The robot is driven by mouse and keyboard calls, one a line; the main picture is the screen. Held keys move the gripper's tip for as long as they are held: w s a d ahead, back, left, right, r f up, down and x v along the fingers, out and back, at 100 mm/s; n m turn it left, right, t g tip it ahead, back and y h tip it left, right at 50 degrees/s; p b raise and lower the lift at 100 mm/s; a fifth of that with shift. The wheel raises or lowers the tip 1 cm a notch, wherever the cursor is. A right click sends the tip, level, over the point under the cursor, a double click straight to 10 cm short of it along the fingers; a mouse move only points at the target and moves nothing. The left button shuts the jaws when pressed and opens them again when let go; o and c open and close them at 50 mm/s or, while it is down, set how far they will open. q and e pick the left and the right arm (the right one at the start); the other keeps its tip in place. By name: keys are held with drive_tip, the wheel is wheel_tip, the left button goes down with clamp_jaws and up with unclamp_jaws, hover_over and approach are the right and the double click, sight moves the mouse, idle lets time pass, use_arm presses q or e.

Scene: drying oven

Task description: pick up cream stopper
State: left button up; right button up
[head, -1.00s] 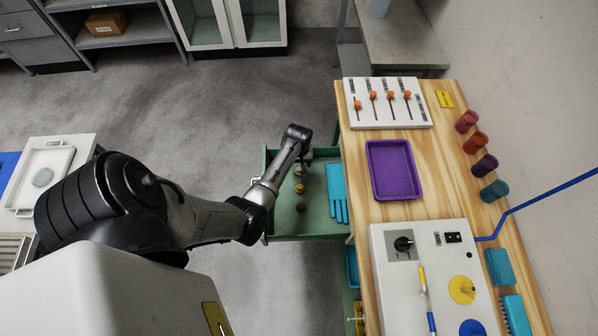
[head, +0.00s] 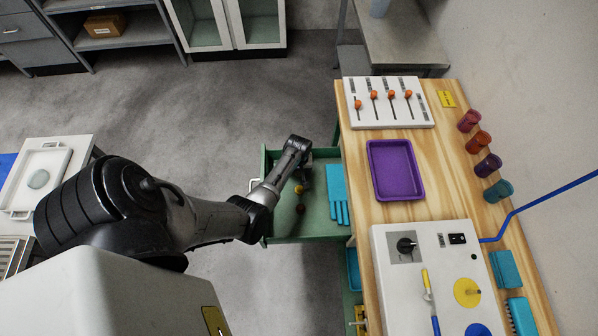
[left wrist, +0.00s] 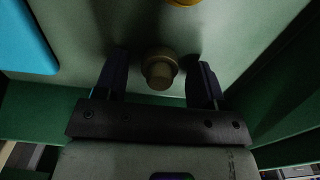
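The cream stopper (left wrist: 160,66) shows in the left wrist view as a dull beige round knob standing in the green drawer (head: 290,238). My left gripper (left wrist: 162,72) is open, with one finger on each side of the stopper and a visible gap to both. In the head view my left gripper (head: 305,176) points down into the drawer, and the cream stopper is hidden under it. My right gripper is not in view.
In the drawer, a yellow stopper (head: 299,189) and a dark red-brown stopper (head: 300,209) stand in a row in front. The wooden bench (head: 420,215) borders the drawer's right side.

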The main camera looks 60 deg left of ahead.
use_arm(q)
drive_tip(key=c, duration=0.9)
drive_tip(key=shift+r, duration=0.5)
drive_tip(key=r+p, duration=0.1)
drive_tip(key=r, duration=0.1)
drive_tip(key=r+p, duration=0.1)
drive_tip(key=shift+d+r, duration=0.2)
drive_tip(key=shift+r, duration=0.15)
drive_tip(key=w+d+r, duration=0.2)
drive_tip(key=d+r, duration=0.1)
drive_tip(key=d, duration=0.2)
drive_tip(key=w+d+r+p, duration=0.1)
drive_tip(key=w+d+r, duration=0.1)
drive_tip(key=d, duration=0.3)
drive_tip(key=shift+d+r, duration=0.25)
drive_tip(key=shift+r, duration=0.4)
